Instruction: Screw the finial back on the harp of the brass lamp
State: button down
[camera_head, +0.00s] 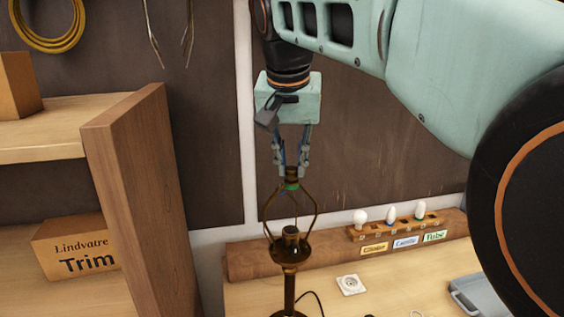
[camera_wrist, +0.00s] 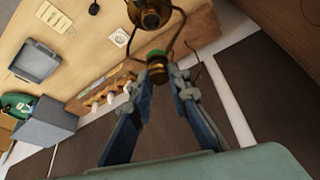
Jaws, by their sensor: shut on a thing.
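The brass lamp (camera_head: 289,284) stands upright on the bench. Its harp (camera_head: 267,212) rises around the socket (camera_head: 290,235) and narrows to a top with a green band (camera_head: 292,186). My gripper (camera_head: 292,170) points down above the harp and is shut on the brass finial (camera_head: 292,176). In the wrist view, the finial (camera_wrist: 159,76) sits between my fingertips (camera_wrist: 163,74), directly in line with the green band (camera_wrist: 156,54). The finial appears to touch the harp top; whether its thread is engaged cannot be seen. The lamp socket (camera_wrist: 149,14) shows beyond the harp.
A wooden rack (camera_head: 402,225) with several bulbs and coloured labels stands right behind the lamp. A white wall socket plate (camera_head: 351,284) lies on the bench. A grey tray (camera_head: 480,294) is at the right. A wooden shelf (camera_head: 142,200) with a Trim box (camera_head: 75,246) stands left.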

jog(key=c, duration=1.7)
grip_release()
jog(key=shift+c, duration=0.2)
jog(key=shift+r, duration=0.1)
